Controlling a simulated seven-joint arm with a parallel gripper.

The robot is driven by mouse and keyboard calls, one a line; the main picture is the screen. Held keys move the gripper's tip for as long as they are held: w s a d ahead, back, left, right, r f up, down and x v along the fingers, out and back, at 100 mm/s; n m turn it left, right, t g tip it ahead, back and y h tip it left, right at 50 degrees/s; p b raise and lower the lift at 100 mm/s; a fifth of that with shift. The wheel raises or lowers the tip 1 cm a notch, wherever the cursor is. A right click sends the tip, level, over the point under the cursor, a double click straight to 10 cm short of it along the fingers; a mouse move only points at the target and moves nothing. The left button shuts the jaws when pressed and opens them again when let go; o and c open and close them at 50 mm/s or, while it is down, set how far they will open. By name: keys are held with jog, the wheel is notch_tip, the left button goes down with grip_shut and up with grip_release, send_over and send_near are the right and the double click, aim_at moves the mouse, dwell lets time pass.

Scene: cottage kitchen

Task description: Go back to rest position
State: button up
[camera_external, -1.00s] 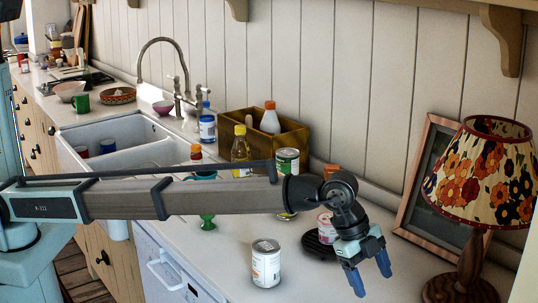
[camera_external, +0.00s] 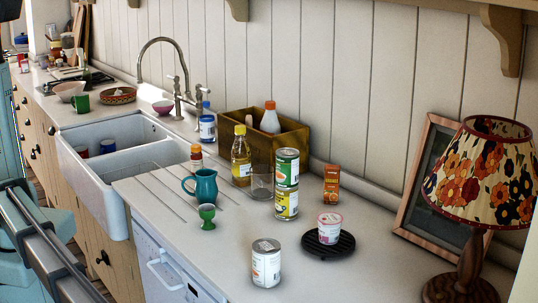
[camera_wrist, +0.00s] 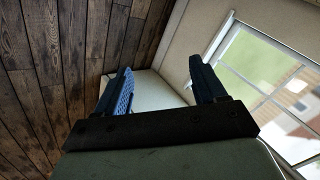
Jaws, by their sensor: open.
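My gripper (camera_wrist: 162,92) shows in the wrist view with its two dark fingers apart and nothing between them. Beyond the fingers are a pale surface, dark wooden boards and a window. In the external view the gripper is out of the picture. Only part of my arm shows at the lower left, clear of the worktop.
The worktop (camera_external: 215,262) holds a white can (camera_external: 266,263), a pink-white cup (camera_external: 330,228) on a black trivet (camera_external: 318,245), stacked cans (camera_external: 287,185), a teal jug (camera_external: 202,187), a green egg cup (camera_external: 207,216) and a floral lamp (camera_external: 484,172). A double sink (camera_external: 118,150) lies behind.

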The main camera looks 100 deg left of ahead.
jog(key=s+f, duration=0.5)
jog(key=f, duration=0.3)
jog(key=s+a+f+n+g+y, duration=0.2)
jog(key=a+f, duration=1.1)
jog(key=s+a+f+n+g+y, duration=0.15)
jog(key=s+a+f, duration=0.25)
jog(key=a+f, duration=0.5)
jog(key=s+a+f+n+g+y, duration=0.1)
jog(key=s+a+f+n, duration=0.3)
jog(key=a, duration=0.8)
jog(key=s+a+f+n+g+y, duration=0.1)
jog(key=s+a+f+n, duration=0.1)
jog(key=s+a+f, duration=0.55)
jog(key=s+a+f+n+g, duration=0.15)
jog(key=s+a+f, duration=0.25)
jog(key=s+a, duration=0.4)
jog(key=s+a+f+n+g, duration=0.1)
jog(key=s+a+f+n, duration=0.2)
jog(key=s+a, duration=0.6)
jog(key=s+a+n+g, duration=0.2)
jog(key=s+a, duration=0.4)
jog(key=s, duration=0.5)
jog(key=s+a+n+g, duration=0.2)
jog(key=s+a+n, duration=0.2)
jog(key=s, duration=0.7)
jog(key=shift+a, duration=1.15)
